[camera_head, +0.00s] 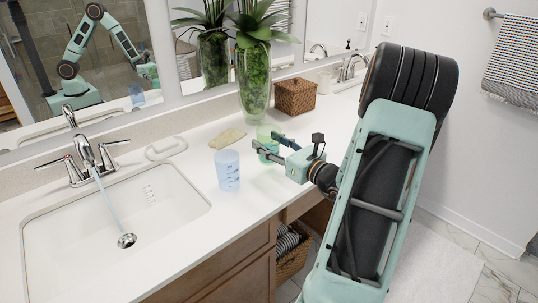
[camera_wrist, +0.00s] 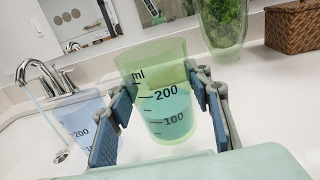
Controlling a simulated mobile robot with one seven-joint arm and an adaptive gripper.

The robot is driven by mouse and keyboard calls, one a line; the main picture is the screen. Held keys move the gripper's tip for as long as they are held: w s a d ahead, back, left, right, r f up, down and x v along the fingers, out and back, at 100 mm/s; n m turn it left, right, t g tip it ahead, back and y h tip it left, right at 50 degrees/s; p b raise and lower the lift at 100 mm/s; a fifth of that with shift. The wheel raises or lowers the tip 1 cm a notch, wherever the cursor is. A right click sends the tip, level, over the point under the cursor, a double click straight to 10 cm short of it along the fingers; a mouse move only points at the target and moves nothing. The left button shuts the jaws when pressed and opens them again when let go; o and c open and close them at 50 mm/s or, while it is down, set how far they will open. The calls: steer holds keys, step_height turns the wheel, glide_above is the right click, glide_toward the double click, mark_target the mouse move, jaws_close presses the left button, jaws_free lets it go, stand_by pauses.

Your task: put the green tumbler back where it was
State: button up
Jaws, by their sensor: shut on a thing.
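The green tumbler (camera_head: 267,132) is see-through, with measuring marks and a blue-green liquid up to about the 200 mark in the wrist view (camera_wrist: 158,62). It stands upright between the fingers of my gripper (camera_head: 268,147), which is shut on it. The blue finger pads show on both sides of the tumbler in the wrist view. The tumbler is at the counter, right of a blue tumbler (camera_head: 227,171). I cannot tell whether its base touches the counter.
The blue tumbler also shows left of my gripper in the wrist view (camera_wrist: 82,125). A tall green vase (camera_head: 253,85) and a wicker box (camera_head: 295,97) stand behind. A yellowish cloth or sponge (camera_head: 227,138) lies nearby. Water runs from the tap (camera_head: 86,150) into the left sink (camera_head: 65,235).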

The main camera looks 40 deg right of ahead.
steer(key=shift+w+d+f, duration=0.3)
steer(key=shift+w+f, duration=0.1)
steer(key=shift+f, duration=0.2)
steer(key=shift+w+d+f, duration=0.1)
steer(key=shift+f, duration=1.5)
steer(key=shift+f+b, duration=0.1)
steer(key=shift+b, duration=0.25)
steer(key=shift+f, duration=0.15)
steer(key=o, duration=1.1)
steer(key=shift+o, duration=0.2)
steer(key=shift+r, duration=0.25)
steer(key=s, duration=1.2)
steer(key=shift+d, duration=0.4)
